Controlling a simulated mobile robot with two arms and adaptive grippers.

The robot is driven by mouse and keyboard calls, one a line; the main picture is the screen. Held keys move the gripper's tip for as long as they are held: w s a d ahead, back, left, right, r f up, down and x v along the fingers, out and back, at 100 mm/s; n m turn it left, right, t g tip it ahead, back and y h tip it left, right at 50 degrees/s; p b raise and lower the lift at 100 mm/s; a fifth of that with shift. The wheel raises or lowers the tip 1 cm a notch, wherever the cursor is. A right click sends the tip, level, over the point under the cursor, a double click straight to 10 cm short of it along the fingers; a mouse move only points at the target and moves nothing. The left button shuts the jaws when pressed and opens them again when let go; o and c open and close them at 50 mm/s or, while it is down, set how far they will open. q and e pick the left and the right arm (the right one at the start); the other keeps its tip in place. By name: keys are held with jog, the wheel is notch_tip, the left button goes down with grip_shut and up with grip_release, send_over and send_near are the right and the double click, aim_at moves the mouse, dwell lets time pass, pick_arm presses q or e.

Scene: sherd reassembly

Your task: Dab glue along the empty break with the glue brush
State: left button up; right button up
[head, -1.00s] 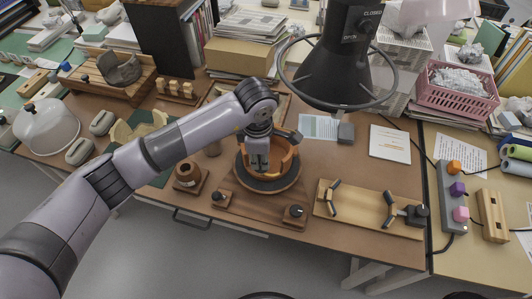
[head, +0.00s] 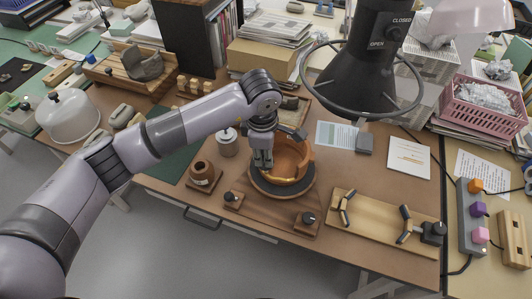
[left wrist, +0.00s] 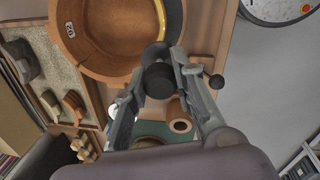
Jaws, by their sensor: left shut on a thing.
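The orange-brown pot (head: 296,160) stands on a round dark turntable (head: 285,191), its wall incomplete at the near side. In the left wrist view the pot (left wrist: 105,40) has a yellow strip (left wrist: 162,18) along one edge, and its inside bears a small label. My left gripper (head: 263,160) is at the pot's near left side. In the left wrist view it (left wrist: 163,76) is shut on a dark, round-ended piece, the glue brush (left wrist: 157,80), seen nearly end-on. The bristles are hidden, so contact with the break cannot be told. My right gripper is out of view.
A brown glue pot (head: 202,171) and a lidded jar (head: 228,141) stand left of the turntable. A wooden board with dark clamps (head: 375,216) lies to the right. A black ringed lamp-like fixture (head: 366,75) hangs behind. Small knobbed blocks (head: 307,220) sit in front.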

pick_arm(q)
jog(key=shift+s+a+r+p, duration=0.1)
jog(key=shift+s+r+p, duration=0.3)
jog(key=shift+r, duration=0.75)
jog(key=shift+s+a+r+p, duration=0.1)
jog(key=shift+r+p, duration=0.55)
jog(key=shift+r, duration=0.55)
jog(key=shift+s+r+p, duration=0.25)
jog(key=shift+r+p, duration=0.25)
jog(key=shift+r, duration=0.65)
